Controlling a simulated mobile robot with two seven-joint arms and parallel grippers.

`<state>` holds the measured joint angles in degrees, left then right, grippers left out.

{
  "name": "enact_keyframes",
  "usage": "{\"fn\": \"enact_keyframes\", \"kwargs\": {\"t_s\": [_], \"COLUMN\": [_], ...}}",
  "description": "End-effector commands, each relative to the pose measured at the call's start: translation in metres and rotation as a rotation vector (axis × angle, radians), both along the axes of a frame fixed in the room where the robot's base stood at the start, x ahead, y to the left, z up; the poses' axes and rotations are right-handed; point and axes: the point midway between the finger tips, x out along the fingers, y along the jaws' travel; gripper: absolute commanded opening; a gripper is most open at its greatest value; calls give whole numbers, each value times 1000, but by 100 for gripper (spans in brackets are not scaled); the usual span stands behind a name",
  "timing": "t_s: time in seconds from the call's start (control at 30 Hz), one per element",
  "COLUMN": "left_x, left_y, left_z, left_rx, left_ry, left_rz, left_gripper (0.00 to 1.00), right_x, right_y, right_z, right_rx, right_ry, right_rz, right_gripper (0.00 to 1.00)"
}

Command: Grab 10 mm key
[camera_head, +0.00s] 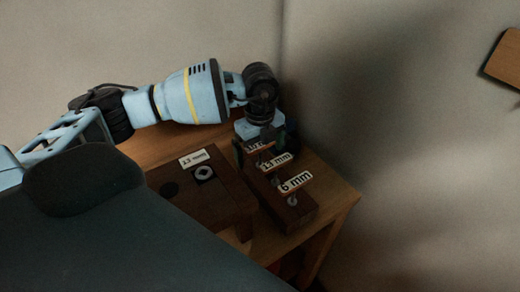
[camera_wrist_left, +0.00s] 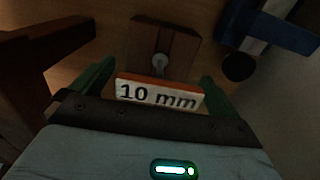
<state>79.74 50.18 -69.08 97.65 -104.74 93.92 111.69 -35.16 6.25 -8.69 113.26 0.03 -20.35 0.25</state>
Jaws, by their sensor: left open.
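The 10 mm key's white label plate (camera_wrist_left: 158,94), with an orange edge, lies between the two green fingers of my left gripper (camera_wrist_left: 156,72) in the left wrist view. The fingers stand open on either side of it, with gaps visible. In the head view my left gripper (camera_head: 262,136) points down at the far end of a dark wooden key holder (camera_head: 290,216), and it partly covers the 10 mm key (camera_head: 257,148). The 13 mm key (camera_head: 275,162) and 6 mm key (camera_head: 296,182) stand in the same holder, nearer the front. My right gripper is not in view.
A brown wooden block (camera_head: 190,213) with a hex nut (camera_head: 204,173) and a white size label (camera_head: 193,158) stands left of the holder on a wooden table (camera_head: 339,204). Walls close in behind and to the right. A blue object (camera_wrist_left: 270,30) shows in the left wrist view.

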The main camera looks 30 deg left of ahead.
Motion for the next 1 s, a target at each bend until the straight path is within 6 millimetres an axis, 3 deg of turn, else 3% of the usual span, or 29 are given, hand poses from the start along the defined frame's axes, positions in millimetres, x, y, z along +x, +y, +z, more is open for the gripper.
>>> {"fn": "enact_keyframes", "kwargs": {"t_s": [0.07,0.43,0.73,1.0], "left_x": [0,0,1,1], "left_y": [0,0,0,-1], "left_z": [0,1,7,53], "left_rx": [0,0,0,-1], "left_ry": [0,0,-2,-5], "left_rz": [0,0,0,-1], "left_gripper": [100,53,53,53], "right_x": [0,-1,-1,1], "right_y": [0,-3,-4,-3], "right_z": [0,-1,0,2], "right_rx": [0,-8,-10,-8], "right_ry": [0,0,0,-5], "right_rz": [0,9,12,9], "right_gripper": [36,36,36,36]}}
